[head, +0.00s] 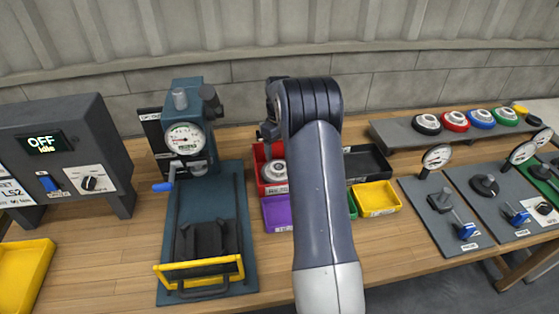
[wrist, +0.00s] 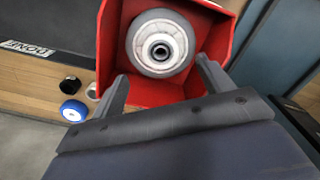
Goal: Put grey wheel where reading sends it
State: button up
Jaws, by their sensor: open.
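The grey wheel (wrist: 160,43) lies in a red bin (wrist: 222,30) in the wrist view, its hub facing up. In the head view, the wheel (head: 274,172) shows in the red bin (head: 261,158), left of my arm. My gripper (wrist: 162,78) is open, its two fingers at the near side of the wheel, with nothing held between them. Whether the fingers touch the wheel or bin I cannot tell. The fingertips are hidden in the head view. A round gauge (head: 185,138) sits on the blue press; its reading is too small to tell.
Purple (head: 277,214), yellow (head: 376,198), black (head: 367,164) and partly hidden green bins surround my arm. A control box (head: 62,140) reads "OFF Idle". Gauge stations (head: 440,205) stand right.

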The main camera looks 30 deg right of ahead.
notch_tip(320, 180, up, 5)
send_over(279, 167)
jog(key=shift+s+f, duration=0.1)
jog(key=shift+f, duration=0.1)
notch_tip(279, 167, down, 12)
jog(key=shift+r+p, duration=0.15)
jog(key=shift+p, duration=0.5)
jog(key=shift+r+b, duration=0.3)
jog(key=shift+r, duration=1.35)
jog(key=shift+f, duration=0.1)
